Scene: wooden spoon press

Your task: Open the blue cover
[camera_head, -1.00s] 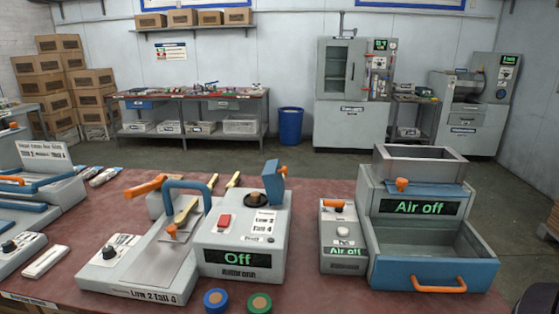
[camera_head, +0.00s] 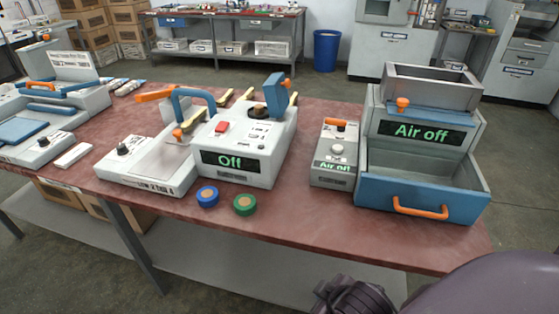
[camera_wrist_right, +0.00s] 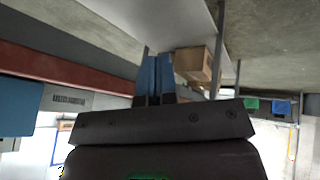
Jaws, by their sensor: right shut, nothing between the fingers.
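A grey box with a green "Off" display (camera_head: 228,160) stands mid-table, with an upright blue flap (camera_head: 274,95) bearing an orange knob at its back. I cannot tell for sure which blue part is the cover. A press with a blue arched frame (camera_head: 190,95) and orange handle stands beside it. On the right, an "Air off" machine has a blue panel with an orange knob (camera_head: 402,104) above a blue-fronted drawer (camera_head: 422,200). My right gripper (camera_wrist_right: 155,78) is shut and empty, off the table's edge. My left gripper is out of view.
The red table (camera_head: 300,225) has a bare front strip. A blue roll (camera_head: 207,196) and a green roll (camera_head: 245,204) lie before the "Off" box. A small "Air off" control box (camera_head: 335,160) stands beside the drawer. Another blue-grey machine (camera_head: 50,105) stands at left.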

